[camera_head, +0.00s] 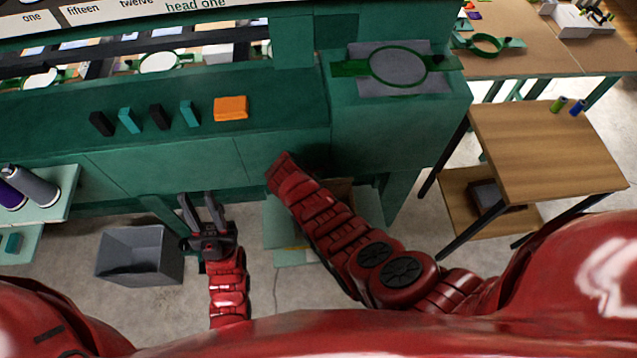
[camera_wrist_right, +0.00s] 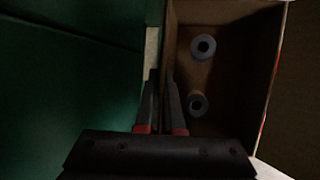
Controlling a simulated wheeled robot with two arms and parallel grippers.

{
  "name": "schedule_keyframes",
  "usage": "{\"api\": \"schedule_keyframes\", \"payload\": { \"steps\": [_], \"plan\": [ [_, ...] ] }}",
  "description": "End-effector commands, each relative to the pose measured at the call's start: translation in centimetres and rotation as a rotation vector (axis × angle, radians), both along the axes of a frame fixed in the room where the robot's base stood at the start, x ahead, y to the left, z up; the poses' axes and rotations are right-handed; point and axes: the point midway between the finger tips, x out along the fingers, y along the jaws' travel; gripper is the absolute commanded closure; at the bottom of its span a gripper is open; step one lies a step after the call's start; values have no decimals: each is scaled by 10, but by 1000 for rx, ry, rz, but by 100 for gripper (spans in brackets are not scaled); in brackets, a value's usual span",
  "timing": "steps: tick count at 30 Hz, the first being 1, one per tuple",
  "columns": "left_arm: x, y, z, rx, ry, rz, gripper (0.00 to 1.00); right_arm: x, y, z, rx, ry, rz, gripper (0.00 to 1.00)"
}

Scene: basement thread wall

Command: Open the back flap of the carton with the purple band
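The carton (camera_wrist_right: 230,75) is brown and open in the right wrist view, with two round spools (camera_wrist_right: 203,47) (camera_wrist_right: 197,104) inside. No purple band shows; its right edge has a red mark. In the head view only a small brown part of the carton (camera_head: 342,188) shows beside my right arm. My right gripper (camera_wrist_right: 161,78) has its fingers close together at the carton's left wall. Whether cardboard is between them is too dark to tell. The back flap cannot be made out. My left gripper (camera_head: 202,198) is open and empty, left of the carton.
A pale green stand (camera_head: 283,222) is under my right arm. A grey bin (camera_head: 140,255) stands on the floor at left. The green workbench (camera_head: 190,165) runs behind, with small blocks and an orange block (camera_head: 231,108). A wooden table (camera_head: 550,145) is at right.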

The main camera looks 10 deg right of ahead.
Motion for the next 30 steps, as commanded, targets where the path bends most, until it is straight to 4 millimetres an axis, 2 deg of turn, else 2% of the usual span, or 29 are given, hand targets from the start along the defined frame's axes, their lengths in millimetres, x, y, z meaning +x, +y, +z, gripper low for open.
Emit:
{"api": "schedule_keyframes", "payload": {
  "steps": [10, 24, 30],
  "plan": [
    [0, 0, -23, 0, 0, 0, 65, 4, 1, -3, 3, 140, -1, 100],
    [0, 0, -25, 0, 0, 0, 65, 4, 0, 1, 3, 169, 0, 100],
    [0, 0, -25, 0, 0, 0, 65, 4, 0, 1, 3, 168, 0, 65]
  ]
}}
